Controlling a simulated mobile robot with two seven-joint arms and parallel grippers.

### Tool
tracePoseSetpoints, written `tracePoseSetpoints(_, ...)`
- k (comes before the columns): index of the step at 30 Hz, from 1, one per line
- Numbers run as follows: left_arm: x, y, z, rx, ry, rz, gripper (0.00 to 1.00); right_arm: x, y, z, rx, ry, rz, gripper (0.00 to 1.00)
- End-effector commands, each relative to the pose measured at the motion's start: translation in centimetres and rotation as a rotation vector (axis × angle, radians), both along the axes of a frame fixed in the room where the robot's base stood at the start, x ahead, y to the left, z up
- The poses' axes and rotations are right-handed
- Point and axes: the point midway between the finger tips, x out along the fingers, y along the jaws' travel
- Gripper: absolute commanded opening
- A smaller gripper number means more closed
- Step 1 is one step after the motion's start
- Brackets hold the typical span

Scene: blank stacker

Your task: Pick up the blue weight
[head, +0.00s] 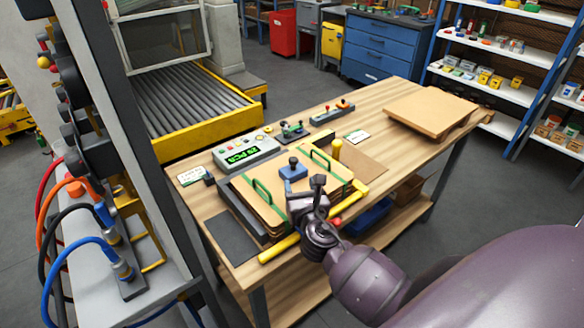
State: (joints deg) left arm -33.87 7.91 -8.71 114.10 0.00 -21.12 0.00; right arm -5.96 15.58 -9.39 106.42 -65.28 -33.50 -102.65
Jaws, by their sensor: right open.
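The blue weight (294,173), a blue block with a dark knob on top, sits upright on a stack of tan boards (262,212) on the wooden table (230,172). My right gripper (309,192) is just in front of the weight and slightly to its right in the picture, above the boards. It is open and empty. I cannot tell how high it is above the boards. My left gripper is out of view.
Green handles (261,190) stand up from the boards on both sides of the weight. A yellow post (337,149) and a yellow bar (280,248) flank the stack. A counter box with a green display (243,154) stands behind. A flat tan board stack (430,108) lies at the far right.

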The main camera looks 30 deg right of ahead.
Motion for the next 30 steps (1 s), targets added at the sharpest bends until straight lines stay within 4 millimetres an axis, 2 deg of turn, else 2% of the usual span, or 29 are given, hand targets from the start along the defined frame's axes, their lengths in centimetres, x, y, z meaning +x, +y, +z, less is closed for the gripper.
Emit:
tracePoseSetpoints(7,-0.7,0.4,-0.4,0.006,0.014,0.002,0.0,3.3,-1.3,0.1,0.001,-0.002,0.0,0.57)
tracePoseSetpoints(14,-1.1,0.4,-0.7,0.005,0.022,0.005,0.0,4.5,-1.9,0.1,0.003,-0.001,0.0,0.57)
tracePoseSetpoints(24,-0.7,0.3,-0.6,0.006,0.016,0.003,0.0,8.2,-3.7,0.2,0.003,0.0,-0.001,0.57)
tracePoseSetpoints(30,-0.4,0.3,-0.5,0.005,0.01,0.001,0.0,8.8,-4.0,0.2,0.004,0.0,0.0,0.57)
